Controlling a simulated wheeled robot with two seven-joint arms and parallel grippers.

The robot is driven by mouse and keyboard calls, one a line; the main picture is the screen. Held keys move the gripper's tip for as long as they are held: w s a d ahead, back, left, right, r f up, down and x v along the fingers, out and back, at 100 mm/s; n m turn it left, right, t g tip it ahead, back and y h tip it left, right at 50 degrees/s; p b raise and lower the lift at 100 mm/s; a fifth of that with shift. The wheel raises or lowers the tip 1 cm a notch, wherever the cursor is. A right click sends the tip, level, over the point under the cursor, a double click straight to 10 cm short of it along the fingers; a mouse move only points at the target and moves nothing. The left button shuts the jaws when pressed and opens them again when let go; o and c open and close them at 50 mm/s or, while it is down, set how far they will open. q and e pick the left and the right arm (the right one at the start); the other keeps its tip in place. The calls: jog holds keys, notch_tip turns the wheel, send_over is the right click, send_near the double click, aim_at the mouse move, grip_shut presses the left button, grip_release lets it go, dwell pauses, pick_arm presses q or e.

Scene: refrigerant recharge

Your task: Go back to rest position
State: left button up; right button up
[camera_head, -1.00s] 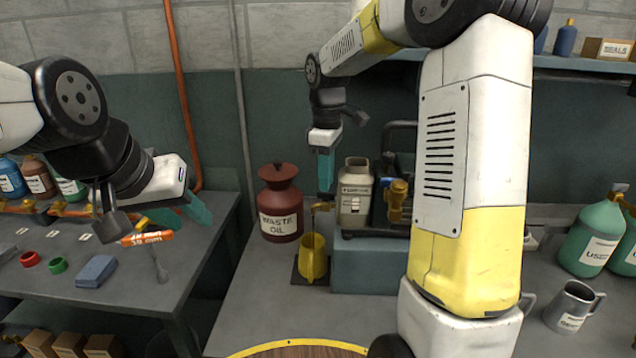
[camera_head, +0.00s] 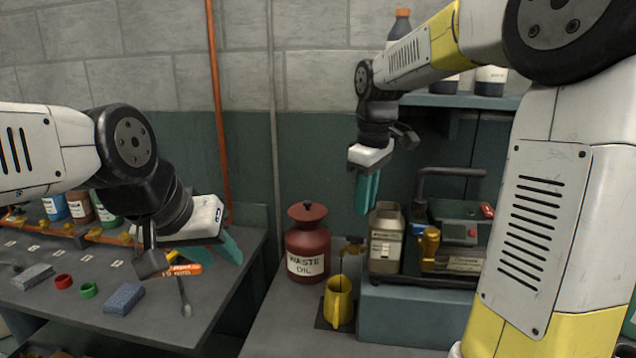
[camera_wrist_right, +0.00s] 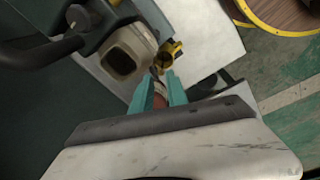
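My left gripper (camera_head: 212,252) is above the left bench in the head view, with teal fingers pointing down to the right. An orange marker-like stick (camera_head: 184,270) shows just below it; I cannot tell whether the fingers touch it. My right gripper (camera_head: 367,192) hangs with teal fingers pointing down, above and left of a beige container (camera_head: 386,240). In the right wrist view its two fingers (camera_wrist_right: 162,88) stand apart with nothing seen gripped between them.
A red waste oil can (camera_head: 307,245) stands left of the jug. A machine with a brass valve (camera_head: 429,243) and a black pipe stands on the right. A blue sponge (camera_head: 124,298), a red ring (camera_head: 63,282) and a green ring (camera_head: 89,290) lie on the left bench.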

jog(key=s+d+m+t+y, duration=0.1)
jog(key=s+m+t, duration=0.4)
jog(key=s+m, duration=0.5)
jog(key=s+d, duration=0.1)
jog(key=s, duration=0.7)
jog(key=shift+s+f+y, duration=0.15)
jog(key=shift+f+y, duration=0.15)
jog(key=shift+y, duration=0.1)
